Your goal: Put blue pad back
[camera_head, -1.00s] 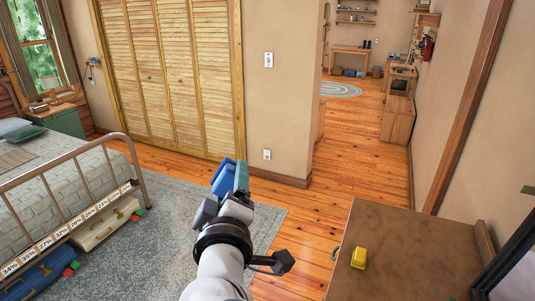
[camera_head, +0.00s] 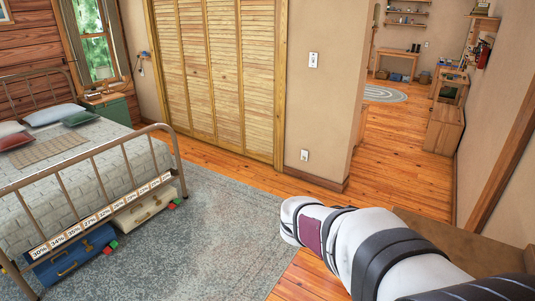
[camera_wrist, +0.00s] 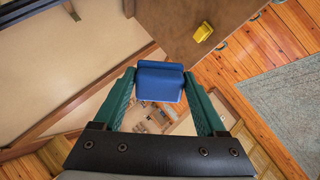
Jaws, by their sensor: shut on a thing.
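The blue pad (camera_wrist: 160,74) shows in the wrist view as a small block with a darker lower lip. My gripper (camera_wrist: 160,84) is shut on it, with one green finger at each side. The pad is held in the air, clear of any surface. In the head view my gripper and the pad are out of sight; only my arm shows at the lower right. The place where the pad belongs cannot be told from these frames.
A yellow block (camera_wrist: 203,31) lies on a brown tabletop (camera_wrist: 165,20) in the wrist view. The head view shows a bed (camera_head: 95,170) at left, with a blue suitcase (camera_head: 72,258) and a cream suitcase (camera_head: 146,207) under it.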

